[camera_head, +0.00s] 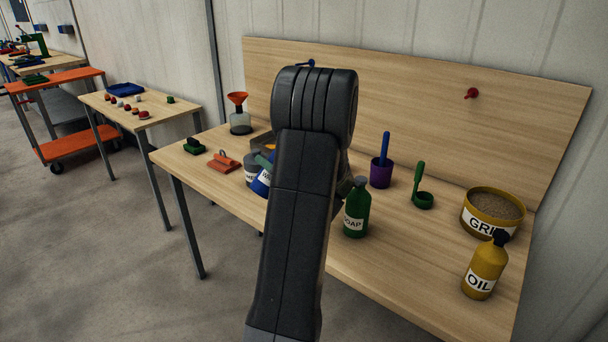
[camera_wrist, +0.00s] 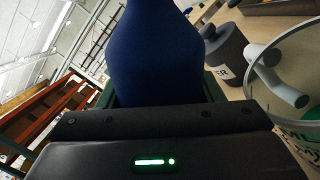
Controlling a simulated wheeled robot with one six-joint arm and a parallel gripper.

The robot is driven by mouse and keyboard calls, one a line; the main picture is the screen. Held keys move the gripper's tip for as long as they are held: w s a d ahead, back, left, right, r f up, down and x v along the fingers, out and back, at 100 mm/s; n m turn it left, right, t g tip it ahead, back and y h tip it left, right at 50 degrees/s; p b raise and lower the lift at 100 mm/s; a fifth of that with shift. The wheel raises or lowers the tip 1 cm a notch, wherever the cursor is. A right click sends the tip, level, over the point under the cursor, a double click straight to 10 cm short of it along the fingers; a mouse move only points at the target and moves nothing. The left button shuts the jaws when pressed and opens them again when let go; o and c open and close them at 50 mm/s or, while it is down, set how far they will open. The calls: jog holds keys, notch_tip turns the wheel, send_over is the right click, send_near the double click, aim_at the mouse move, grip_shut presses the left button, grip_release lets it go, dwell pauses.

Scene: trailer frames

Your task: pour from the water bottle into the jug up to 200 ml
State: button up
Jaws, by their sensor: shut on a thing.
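The blue water bottle (camera_wrist: 155,50) fills the middle of the wrist view, with my gripper (camera_wrist: 160,94) shut around it. In the head view the blue bottle (camera_head: 261,184) shows beside my arm, tilted, with a white label partly hidden. A clear jug (camera_wrist: 254,80) with a grey-green handle and green markings stands at the right of the wrist view, cut off by the frame edge. The bottle is to the left of the jug in that view. My arm hides the gripper and most of the jug's area in the head view. No water level can be read.
A grey bottle (camera_wrist: 228,60) stands close beside the blue one. A green soap bottle (camera_head: 357,210), purple cup (camera_head: 381,174), grit tub (camera_head: 490,215) and yellow oil bottle (camera_head: 485,265) stand to the right on the wooden bench (camera_head: 410,245). A backboard (camera_head: 420,90) rises behind.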

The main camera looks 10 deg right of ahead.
jog(key=shift+s+a+r+m+p, duration=0.1)
jog(key=shift+a+m+p, duration=0.1)
jog(key=shift+m+p, duration=0.3)
jog(key=shift+a+r+m+p, duration=0.15)
jog(key=shift+m+p, duration=0.15)
jog(key=shift+m, duration=0.3)
dwell(0.6)
jog(key=shift+f, duration=0.4)
jog(key=shift+s+a+f+m+t+h+b, duration=0.15)
jog(key=shift+f+m+b, duration=0.2)
jog(key=shift+f+m, duration=0.25)
jog(key=shift+w+a+f+m+t+h+b, duration=0.15)
jog(key=shift+f+m+b, duration=0.2)
jog(key=shift+f, duration=0.35)
jog(key=shift+s+a+m+p, duration=0.1)
jog(key=shift+s+m+p, duration=0.1)
jog(key=shift+m+p, duration=0.6)
jog(key=shift+r+m, duration=0.3)
jog(key=shift+m, duration=0.05)
jog(key=shift+w+d+r+m+h+p, duration=0.15)
jog(key=shift+d+r+m+p, duration=0.3)
jog(key=shift+p, duration=0.5)
jog(key=shift+w+d+r+m+h+p, duration=0.15)
jog(key=shift+r+m+p, duration=0.2)
jog(key=shift+r+p, duration=0.45)
jog(key=shift+f+m+t+p, duration=0.2)
jog(key=shift+m+t+p, duration=0.1)
jog(key=shift+m+p, duration=0.3)
dwell(1.1)
